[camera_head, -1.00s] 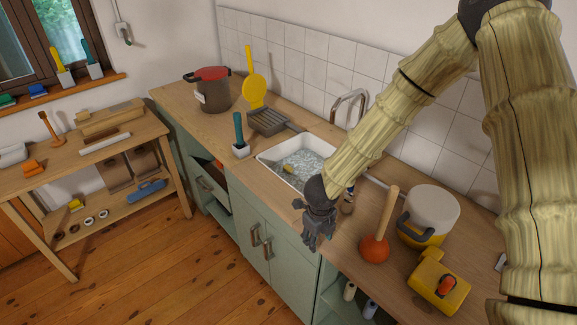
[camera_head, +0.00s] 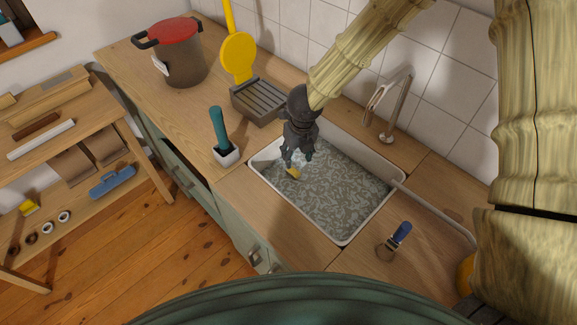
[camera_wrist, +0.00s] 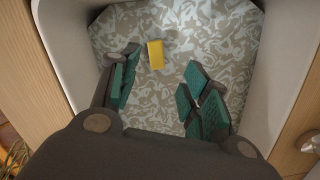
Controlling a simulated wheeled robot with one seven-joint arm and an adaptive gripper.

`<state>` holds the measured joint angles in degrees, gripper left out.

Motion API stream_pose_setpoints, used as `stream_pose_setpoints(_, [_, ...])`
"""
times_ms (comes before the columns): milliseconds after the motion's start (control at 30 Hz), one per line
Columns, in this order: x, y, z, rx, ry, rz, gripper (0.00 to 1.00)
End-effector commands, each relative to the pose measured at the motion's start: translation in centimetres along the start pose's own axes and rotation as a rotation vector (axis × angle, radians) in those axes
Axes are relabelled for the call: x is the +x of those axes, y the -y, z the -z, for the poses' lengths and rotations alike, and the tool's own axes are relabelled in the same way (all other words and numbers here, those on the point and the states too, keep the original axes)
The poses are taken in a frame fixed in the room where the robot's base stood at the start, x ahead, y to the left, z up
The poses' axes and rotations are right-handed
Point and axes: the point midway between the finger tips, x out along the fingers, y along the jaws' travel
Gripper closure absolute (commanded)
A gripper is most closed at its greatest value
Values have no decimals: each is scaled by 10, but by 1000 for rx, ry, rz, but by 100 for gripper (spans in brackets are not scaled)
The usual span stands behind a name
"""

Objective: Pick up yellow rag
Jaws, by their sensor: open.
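The yellow rag (camera_wrist: 156,54) is a small yellow block-like piece lying on the patterned grey floor of the sink (camera_head: 347,237). In the head view the rag (camera_head: 293,173) shows near the sink's left side, just below my gripper (camera_head: 298,154). In the wrist view my gripper (camera_wrist: 160,92) is open, with its teal finger pads apart and nothing between them. The rag lies beyond the fingertips there, nearer the left finger, and looks apart from both.
A grey ribbed tray (camera_head: 258,100) and yellow paddle (camera_head: 238,58) are behind. The faucet (camera_head: 390,105) rises at the back right. A blue-handled tool (camera_head: 400,234) lies right of the sink.

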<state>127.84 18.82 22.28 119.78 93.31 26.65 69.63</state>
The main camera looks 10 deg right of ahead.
Motion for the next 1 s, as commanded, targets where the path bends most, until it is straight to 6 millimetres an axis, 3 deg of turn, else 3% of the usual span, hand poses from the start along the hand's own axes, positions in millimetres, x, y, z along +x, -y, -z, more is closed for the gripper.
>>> stream_pose_setpoints(267, [23,-4,11,-8,9,1,53])
stream_pose_setpoints(600, [60,-3,-7,-7,-7,-1,53])
stream_pose_setpoints(1000, [99,-2,-14,-5,-12,-1,53])
